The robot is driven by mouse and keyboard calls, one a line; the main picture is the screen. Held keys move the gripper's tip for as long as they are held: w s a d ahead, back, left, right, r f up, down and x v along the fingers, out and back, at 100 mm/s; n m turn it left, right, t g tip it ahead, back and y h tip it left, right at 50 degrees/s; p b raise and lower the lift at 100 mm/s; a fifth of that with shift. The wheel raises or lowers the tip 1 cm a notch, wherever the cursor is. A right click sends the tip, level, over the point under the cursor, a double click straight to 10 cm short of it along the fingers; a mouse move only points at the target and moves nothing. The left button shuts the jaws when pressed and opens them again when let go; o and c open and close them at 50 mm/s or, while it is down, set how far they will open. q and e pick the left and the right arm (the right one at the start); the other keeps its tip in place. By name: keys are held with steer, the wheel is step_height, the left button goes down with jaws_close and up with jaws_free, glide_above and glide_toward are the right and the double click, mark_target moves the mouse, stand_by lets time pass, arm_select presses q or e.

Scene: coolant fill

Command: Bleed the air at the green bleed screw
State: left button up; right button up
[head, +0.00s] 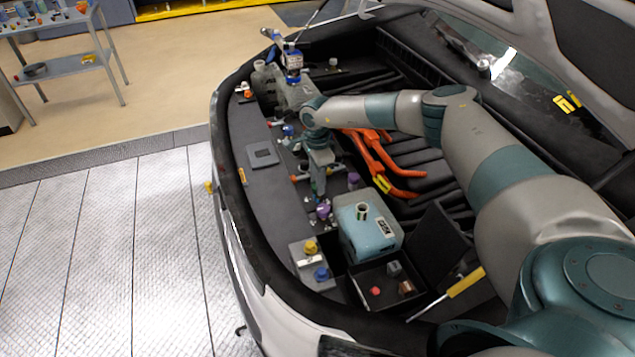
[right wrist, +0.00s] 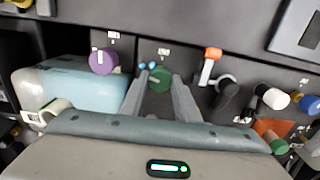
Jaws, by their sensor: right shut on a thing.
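The green bleed screw (right wrist: 160,78) is a round green knob on the dark panel, below a small white label in the right wrist view. My right gripper (right wrist: 162,82) has one finger on each side of it and is shut on it. In the head view my right gripper (head: 318,190) points down at the panel along the front of the engine bay, and the green screw cannot be made out there. My left gripper is not in view.
A purple knob (right wrist: 103,60) is just left of the green screw, and an orange-handled valve (right wrist: 212,53) is to its right. A teal tank (head: 368,230) stands near my right gripper. Orange cables (head: 370,155) lie behind. An open black tray (head: 385,283) holds small parts.

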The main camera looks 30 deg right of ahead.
steer(key=m+b, duration=0.1)
steer(key=m, duration=0.3)
steer(key=m+b, duration=0.1)
steer(key=m, duration=0.6)
steer(key=shift+w, duration=0.1)
steer(key=shift+r+m+b, duration=0.15)
steer(key=shift+m+b, duration=0.3)
steer(key=shift+m, duration=1.75)
steer(key=o, duration=1.1)
steer(key=shift+c, duration=0.2)
